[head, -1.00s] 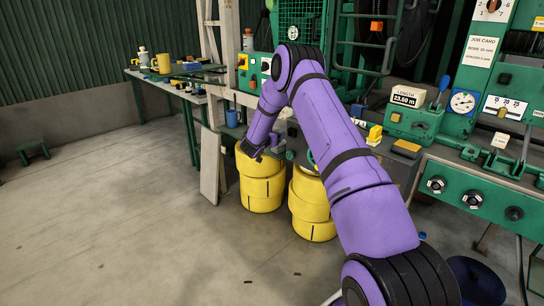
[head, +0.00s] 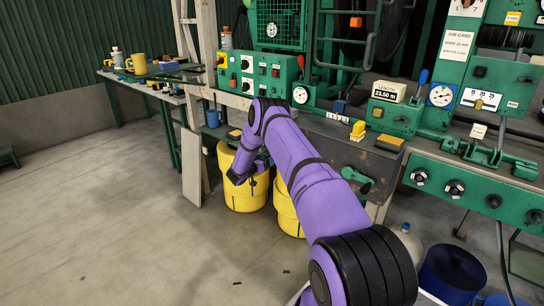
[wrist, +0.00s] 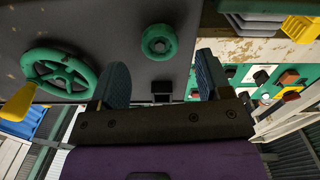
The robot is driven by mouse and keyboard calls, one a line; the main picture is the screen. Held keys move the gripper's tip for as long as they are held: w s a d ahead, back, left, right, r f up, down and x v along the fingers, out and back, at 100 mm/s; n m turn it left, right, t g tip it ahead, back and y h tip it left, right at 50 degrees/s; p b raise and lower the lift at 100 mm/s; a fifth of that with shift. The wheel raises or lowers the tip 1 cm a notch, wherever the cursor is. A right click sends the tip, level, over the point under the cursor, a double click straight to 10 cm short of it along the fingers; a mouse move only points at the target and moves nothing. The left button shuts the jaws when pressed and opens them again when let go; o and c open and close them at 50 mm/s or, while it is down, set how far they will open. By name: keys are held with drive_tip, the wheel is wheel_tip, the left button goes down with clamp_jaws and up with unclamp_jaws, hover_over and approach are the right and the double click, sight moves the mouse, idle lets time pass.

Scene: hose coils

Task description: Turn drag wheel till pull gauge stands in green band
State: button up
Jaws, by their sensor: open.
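In the wrist view a green spoked handwheel (wrist: 60,73) with a yellow crank handle (wrist: 18,103) sits on a dark panel at the left. A smaller green wheel (wrist: 158,42) is on the same panel, ahead of my gripper (wrist: 161,68). I cannot tell which one is the drag wheel. My gripper is open and empty, its blue-grey fingers apart and touching neither wheel. In the head view a white round gauge (head: 299,95) stands at the bench's back left, another (head: 441,95) farther right. Their needles and bands are too small to read, and no label names the pull gauge.
Yellow drums (head: 246,188) stand below the bench near my gripper. A board (head: 191,168) leans left of them. A green control box (head: 252,75) and a length counter (head: 388,92) are on the bench. The floor at left is clear.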

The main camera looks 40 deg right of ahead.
drive_tip(key=shift+w+d, duration=0.2)
drive_tip(key=shift+d, duration=2.2)
drive_tip(key=c, duration=0.9)
drive_tip(key=shift+m, duration=0.4)
drive_tip(key=shift+w+m, duration=0.1)
drive_tip(key=shift+m, duration=9.3)
